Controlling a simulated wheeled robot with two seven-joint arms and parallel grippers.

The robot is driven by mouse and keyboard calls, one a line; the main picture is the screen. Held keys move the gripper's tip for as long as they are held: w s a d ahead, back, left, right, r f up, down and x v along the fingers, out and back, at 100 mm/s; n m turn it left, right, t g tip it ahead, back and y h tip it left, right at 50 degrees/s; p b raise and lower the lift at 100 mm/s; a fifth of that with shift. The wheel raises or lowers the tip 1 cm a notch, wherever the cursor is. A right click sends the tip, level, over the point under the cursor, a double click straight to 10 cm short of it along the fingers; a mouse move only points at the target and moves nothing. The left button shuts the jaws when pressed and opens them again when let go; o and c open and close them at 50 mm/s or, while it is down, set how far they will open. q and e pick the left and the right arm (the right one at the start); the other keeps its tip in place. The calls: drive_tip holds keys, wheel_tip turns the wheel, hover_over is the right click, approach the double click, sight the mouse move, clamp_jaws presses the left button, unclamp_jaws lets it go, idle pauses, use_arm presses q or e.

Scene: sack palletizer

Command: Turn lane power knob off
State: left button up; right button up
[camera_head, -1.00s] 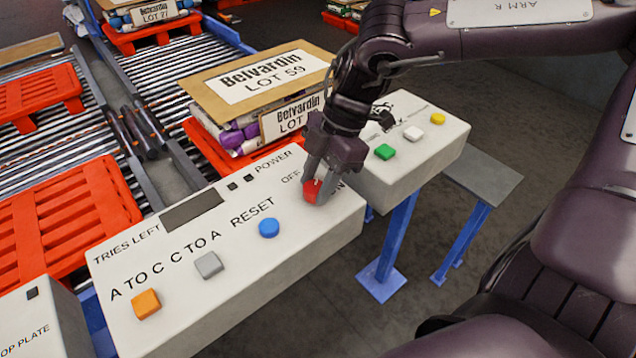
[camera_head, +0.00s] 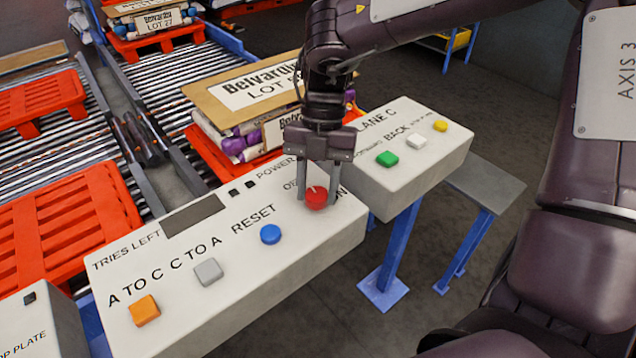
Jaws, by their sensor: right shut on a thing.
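The red power knob (camera_head: 316,198) sits at the right end of the white control box (camera_head: 300,254), below the POWER label. A light pointer line shows on the knob's top, pointing towards the upper left, near the partly covered OFF label. My right gripper (camera_head: 318,196) points down over the knob, with one finger on each side, shut on it. The ON label is partly hidden behind the right finger. My left gripper is not in view.
The same box carries blue (camera_head: 270,234), grey (camera_head: 208,271) and orange (camera_head: 144,310) buttons. A second box, LANE C (camera_head: 425,165), with green, white and yellow buttons stands close on the right. A loaded red pallet (camera_head: 205,150) stands behind.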

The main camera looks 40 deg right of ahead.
drive_tip(key=shift+n+h, duration=0.3)
drive_tip(key=shift+n, duration=0.4)
drive_tip(key=o, duration=1)
drive_tip(key=shift+r, duration=0.1)
drive_tip(key=p+v, duration=0.2)
drive_tip(key=v, duration=0.5)
drive_tip(key=shift+w+d+r, duration=0.1)
drive_tip(key=shift+w+r, duration=0.15)
drive_tip(key=shift+s+f, duration=0.1)
